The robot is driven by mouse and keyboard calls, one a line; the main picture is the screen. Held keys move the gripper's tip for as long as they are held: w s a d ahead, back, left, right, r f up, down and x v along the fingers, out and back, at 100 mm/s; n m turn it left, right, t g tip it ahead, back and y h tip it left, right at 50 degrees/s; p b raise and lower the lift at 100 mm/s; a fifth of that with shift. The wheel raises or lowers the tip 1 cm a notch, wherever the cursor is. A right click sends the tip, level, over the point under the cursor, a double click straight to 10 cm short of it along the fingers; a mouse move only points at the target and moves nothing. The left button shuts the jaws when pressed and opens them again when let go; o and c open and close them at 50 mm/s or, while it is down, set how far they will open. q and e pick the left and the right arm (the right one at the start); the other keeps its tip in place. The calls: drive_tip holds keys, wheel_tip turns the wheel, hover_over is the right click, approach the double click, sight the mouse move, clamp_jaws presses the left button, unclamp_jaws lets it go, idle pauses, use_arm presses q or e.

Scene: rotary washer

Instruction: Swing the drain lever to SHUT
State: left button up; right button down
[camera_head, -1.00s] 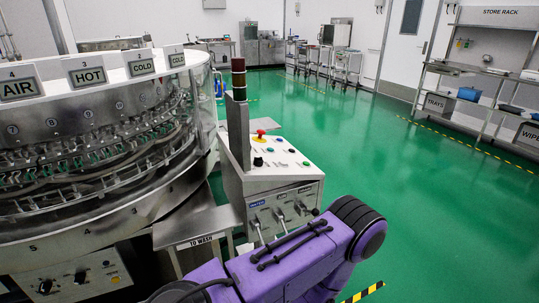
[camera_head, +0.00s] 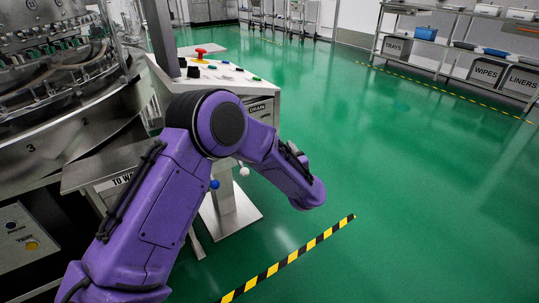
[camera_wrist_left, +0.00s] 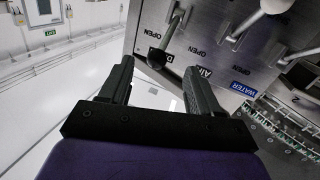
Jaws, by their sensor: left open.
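The control console (camera_head: 213,80) stands in the middle of the head view, with a DRAIN label (camera_head: 258,108) on its front. A blue lever knob (camera_head: 214,184) and a white lever knob (camera_head: 244,171) show below it. In the left wrist view, the black-knobbed drain lever (camera_wrist_left: 157,58) hangs from the panel beside a partly hidden label starting with D. My left gripper (camera_wrist_left: 158,66) is open, its two fingers on either side of that knob in the picture; whether they touch it I cannot tell. My forearm hides this gripper in the head view. My right gripper is out of view.
The rotary washer (camera_head: 60,110) stands at left. A yellow-black floor stripe (camera_head: 290,257) crosses the foreground. Green floor at right is clear up to the rack (camera_head: 450,68).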

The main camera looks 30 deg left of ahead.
use_arm(q)
drive_tip(key=shift+n+y, duration=0.3)
drive_tip(key=x, duration=0.3)
drive_tip(key=b+x, duration=0.1)
drive_tip(key=x, duration=0.2)
drive_tip(key=r+b+x, duration=0.1)
drive_tip(key=x, duration=0.3)
drive_tip(key=shift+w+a+r, duration=0.1)
drive_tip(key=shift+w+a, duration=0.3)
clamp_jaws()
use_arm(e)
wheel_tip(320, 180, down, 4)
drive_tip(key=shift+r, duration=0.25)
